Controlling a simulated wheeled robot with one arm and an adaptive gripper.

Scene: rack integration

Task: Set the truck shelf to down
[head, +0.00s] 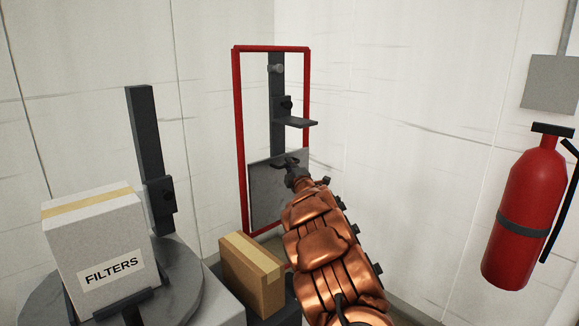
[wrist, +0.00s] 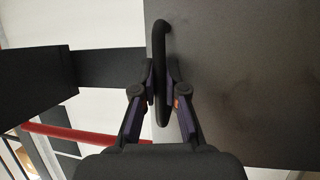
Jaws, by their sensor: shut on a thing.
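The red-framed truck (head: 238,130) stands upright against the wall in the head view. A dark grey flat panel (head: 265,195), which looks like the truck shelf, stands about upright in the lower part of the frame. In the wrist view the panel (wrist: 240,80) fills the right side, with a curved black handle (wrist: 161,35) at its left edge. My gripper (head: 292,163) reaches the panel's top area. In the wrist view my gripper (wrist: 160,88) is shut on the handle, one finger on each side. My arm hides part of the panel's right side.
A dark post with a small ledge (head: 298,122) rises inside the frame above the panel. A cardboard box (head: 252,275) sits low in front of the truck. A white FILTERS box (head: 95,245) stands on a round grey platform at left. A red extinguisher (head: 525,215) hangs at right.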

